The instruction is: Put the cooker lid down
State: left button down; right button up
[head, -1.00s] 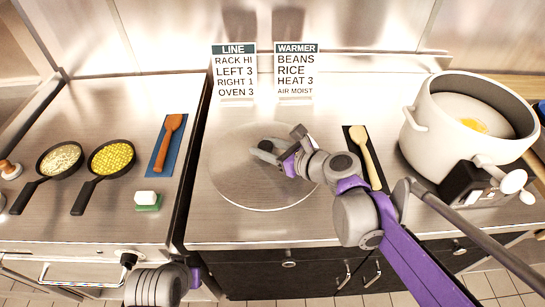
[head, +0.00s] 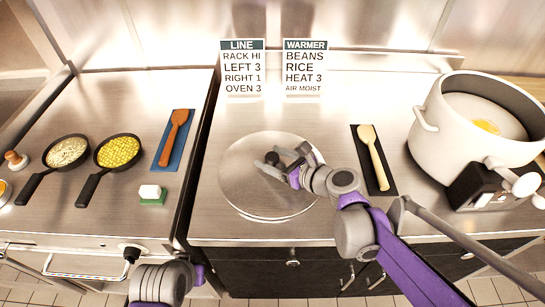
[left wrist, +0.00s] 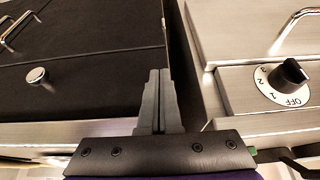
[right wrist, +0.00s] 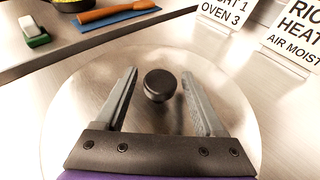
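My right gripper (head: 285,160) is at the knob. In the right wrist view its fingers (right wrist: 162,100) are spread with the knob between their tips and a gap on each side. The cooker (head: 425,150) is a large pale pot on the right, open at the top, with something yellow inside. My left gripper (left wrist: 158,100) is low in front of the counter, its fingers together and empty.
A wooden spoon on a dark mat (head: 390,185) lies right of the lid. Two pans (head: 118,152), a spatula on a blue mat (head: 164,158) and a sponge (head: 152,198) are on the left counter. Two signs (head: 243,70) stand behind the lid.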

jog(key=shift+r, duration=0.15)
jog(key=shift+s+d+r, duration=0.1)
jog(key=shift+s+d, duration=0.1)
jog(key=p+v, duration=0.1)
jog(key=v, duration=1)
jog(key=shift+s+d, duration=0.15)
jog(key=shift+s, duration=0.05)
